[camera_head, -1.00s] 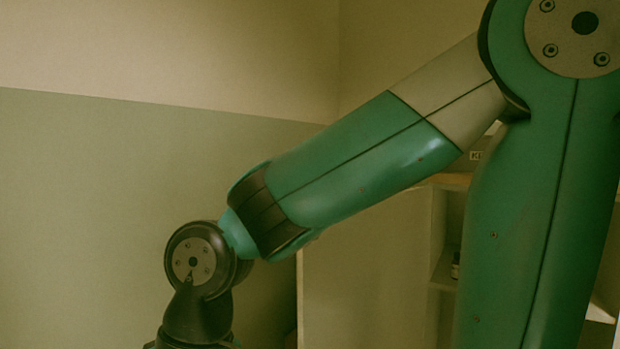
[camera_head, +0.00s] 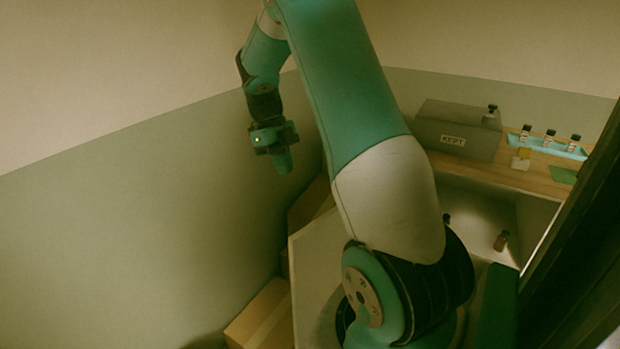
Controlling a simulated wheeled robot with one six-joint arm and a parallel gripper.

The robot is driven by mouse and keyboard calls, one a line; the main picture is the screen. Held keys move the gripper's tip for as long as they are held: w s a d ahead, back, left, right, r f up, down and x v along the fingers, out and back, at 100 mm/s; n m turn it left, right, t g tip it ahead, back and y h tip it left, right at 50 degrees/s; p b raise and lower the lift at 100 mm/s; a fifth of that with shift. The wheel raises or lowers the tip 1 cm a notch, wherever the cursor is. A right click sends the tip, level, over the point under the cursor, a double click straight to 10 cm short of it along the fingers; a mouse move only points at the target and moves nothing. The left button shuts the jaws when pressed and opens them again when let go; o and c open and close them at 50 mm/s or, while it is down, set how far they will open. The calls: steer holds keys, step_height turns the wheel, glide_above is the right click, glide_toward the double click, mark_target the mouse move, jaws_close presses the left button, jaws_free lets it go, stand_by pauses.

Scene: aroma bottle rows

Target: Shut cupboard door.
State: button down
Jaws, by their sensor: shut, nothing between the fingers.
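The cupboard stands at the right under a wooden top (camera_head: 485,170), with its inside open to view. My gripper (camera_head: 283,163) is shut and empty, pointing down in the air near the wall, above and left of the panel in the picture. I cannot tell its distance from the panel.
On the top are a grey box marked KEPT (camera_head: 455,130) with a bottle on it, a pale blue tray (camera_head: 548,144) with three bottles, and a green mat (camera_head: 563,175). Cardboard boxes (camera_head: 260,315) lie by the wall at lower left. A dark post (camera_head: 575,255) edges the right.

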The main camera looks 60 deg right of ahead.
steer(key=s+f+p, duration=0.2)
steer(key=s+f, duration=0.5)
steer(key=f, duration=0.2)
steer(key=shift+s+a+m+p, duration=0.3)
steer(key=shift+s+m+p, duration=0.1)
